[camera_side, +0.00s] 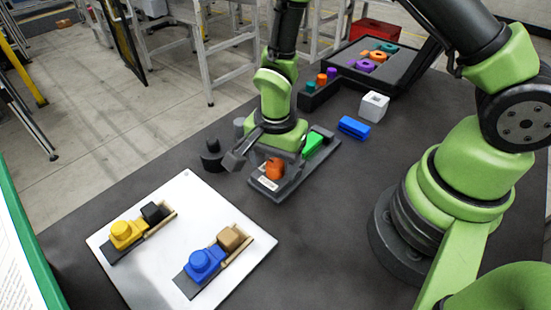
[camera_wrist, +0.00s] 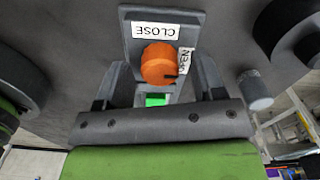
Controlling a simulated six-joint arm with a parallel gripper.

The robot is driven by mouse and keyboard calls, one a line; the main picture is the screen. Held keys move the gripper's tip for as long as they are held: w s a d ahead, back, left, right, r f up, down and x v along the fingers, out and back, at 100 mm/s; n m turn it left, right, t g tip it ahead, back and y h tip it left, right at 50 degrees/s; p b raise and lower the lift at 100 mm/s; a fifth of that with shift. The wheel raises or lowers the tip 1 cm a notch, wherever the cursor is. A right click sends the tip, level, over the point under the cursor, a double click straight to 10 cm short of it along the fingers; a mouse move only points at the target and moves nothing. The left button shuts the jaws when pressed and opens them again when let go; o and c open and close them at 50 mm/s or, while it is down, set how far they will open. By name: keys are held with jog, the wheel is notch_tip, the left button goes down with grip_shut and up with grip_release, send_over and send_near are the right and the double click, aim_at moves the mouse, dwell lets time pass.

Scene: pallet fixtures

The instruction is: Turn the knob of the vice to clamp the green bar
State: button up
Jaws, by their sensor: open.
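The vice (camera_side: 290,183) is a grey fixture on the dark table, in the middle of the side view. Its orange knob (camera_side: 274,168) stands at the near end. The green bar (camera_side: 314,144) lies at the vice's far end. In the wrist view the knob (camera_wrist: 159,63) shows a dark mark at its lower right, between a CLOSE label (camera_wrist: 155,30) and an OPEN label (camera_wrist: 183,60). A bit of the green bar (camera_wrist: 155,99) shows below it; the rest is hidden. My gripper (camera_side: 245,158) is open and empty, close to the knob; I cannot tell if it touches.
A white board (camera_side: 180,245) with yellow and blue fixtures lies at the front left. Dark round parts (camera_side: 212,158) stand left of my gripper. A blue block (camera_side: 354,127), a white block (camera_side: 374,106) and a tray of coloured parts (camera_side: 405,68) lie behind and right.

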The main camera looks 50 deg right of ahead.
jog(key=c, duration=0.9)
jog(key=shift+c, duration=0.2)
jog(key=n, duration=0.4)
jog(key=shift+n, duration=0.3)
jog(key=n, duration=0.4)
jog(key=shift+n, duration=0.3)
jog(key=n, duration=0.4)
jog(key=shift+w+r+n, duration=0.1)
jog(key=shift+n, duration=2.3)
